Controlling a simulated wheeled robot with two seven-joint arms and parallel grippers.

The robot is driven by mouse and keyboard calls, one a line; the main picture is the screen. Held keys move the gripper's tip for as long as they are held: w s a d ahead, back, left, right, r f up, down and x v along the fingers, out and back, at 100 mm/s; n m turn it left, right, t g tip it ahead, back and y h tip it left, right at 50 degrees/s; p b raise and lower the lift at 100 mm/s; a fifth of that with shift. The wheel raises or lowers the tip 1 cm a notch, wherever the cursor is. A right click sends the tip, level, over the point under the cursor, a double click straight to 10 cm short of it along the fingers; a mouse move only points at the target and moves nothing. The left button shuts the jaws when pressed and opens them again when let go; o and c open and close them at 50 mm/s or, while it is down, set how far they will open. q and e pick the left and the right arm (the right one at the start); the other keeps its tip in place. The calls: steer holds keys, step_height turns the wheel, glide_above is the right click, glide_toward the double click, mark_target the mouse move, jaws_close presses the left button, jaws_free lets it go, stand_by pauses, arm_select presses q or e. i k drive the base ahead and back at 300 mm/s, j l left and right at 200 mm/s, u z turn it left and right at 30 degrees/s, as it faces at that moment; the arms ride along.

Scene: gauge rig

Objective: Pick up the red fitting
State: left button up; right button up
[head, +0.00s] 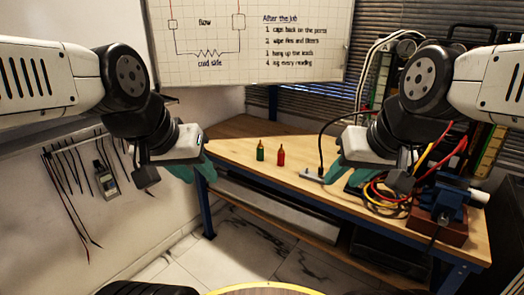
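The red fitting (281,158) stands upright on the wooden workbench (262,177), a small red body with a thin tip. A similar green fitting (260,151) stands just left of it, a small gap apart. My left gripper (182,170) is at the left, in front of the bench's left end and well apart from the red fitting. My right gripper (345,170) is at the right, near a grey metal piece and apart from the red fitting. The teal fingers of both grippers are partly hidden by the wrists, so their opening is unclear.
A grey bar-shaped tool (312,177) with a black cable lies right of the red fitting. Coiled red and yellow leads (388,192) and a blue vise (442,199) fill the bench's right end. A whiteboard (250,40) hangs behind. The bench's front middle is clear.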

mark_target(281, 153)
steer(key=i+j, duration=0.2)
steer(key=i, duration=0.25)
steer(key=i+j, duration=0.15)
steer(key=i, duration=0.3)
steer(key=i+j, duration=0.2)
steer(key=i, duration=0.2)
